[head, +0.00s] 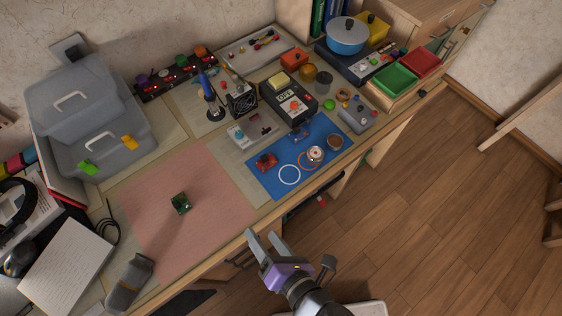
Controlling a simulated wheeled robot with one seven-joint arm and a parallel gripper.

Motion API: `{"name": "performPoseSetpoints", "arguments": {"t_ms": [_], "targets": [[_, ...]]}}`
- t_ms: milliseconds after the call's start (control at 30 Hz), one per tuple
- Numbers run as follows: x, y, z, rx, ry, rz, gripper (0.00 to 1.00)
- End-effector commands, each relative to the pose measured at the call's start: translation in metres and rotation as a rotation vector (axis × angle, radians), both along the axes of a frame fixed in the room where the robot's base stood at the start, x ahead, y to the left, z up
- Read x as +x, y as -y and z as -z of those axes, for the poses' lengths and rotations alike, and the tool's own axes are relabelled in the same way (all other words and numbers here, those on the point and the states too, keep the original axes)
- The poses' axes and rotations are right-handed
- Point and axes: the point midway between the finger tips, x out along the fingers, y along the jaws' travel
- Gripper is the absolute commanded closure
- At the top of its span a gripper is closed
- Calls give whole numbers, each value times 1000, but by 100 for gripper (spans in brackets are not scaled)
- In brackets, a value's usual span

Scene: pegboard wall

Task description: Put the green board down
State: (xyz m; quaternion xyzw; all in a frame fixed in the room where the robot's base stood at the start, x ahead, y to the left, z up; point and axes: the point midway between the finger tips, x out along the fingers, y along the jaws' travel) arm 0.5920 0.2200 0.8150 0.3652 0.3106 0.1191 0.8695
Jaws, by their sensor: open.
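The green board (181,204) is a small dark green piece lying on the pink mat (208,238) on the workbench. My gripper (264,238) is open and empty, with its two grey fingers apart. In the picture it is at the bench's front edge, to the right of and below the board, and it is not touching the board.
A blue mat (265,185) with rings and small parts lies right of the pink mat. Behind stand a soldering iron (211,98) and a meter (288,93). A grey toolbox (95,120) is at left. The pink mat is mostly bare.

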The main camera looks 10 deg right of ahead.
Motion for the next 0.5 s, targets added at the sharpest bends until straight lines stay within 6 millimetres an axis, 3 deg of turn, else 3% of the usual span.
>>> {"name": "performPoseSetpoints", "arguments": {"t_ms": [33, 200, 500], "targets": [[-9, 30, -2, 121, -75, 100, 43], [-43, 102, -31, 644, -296, 449, 43], [-103, 189, -124, 1634, -456, 970, 43]]}}
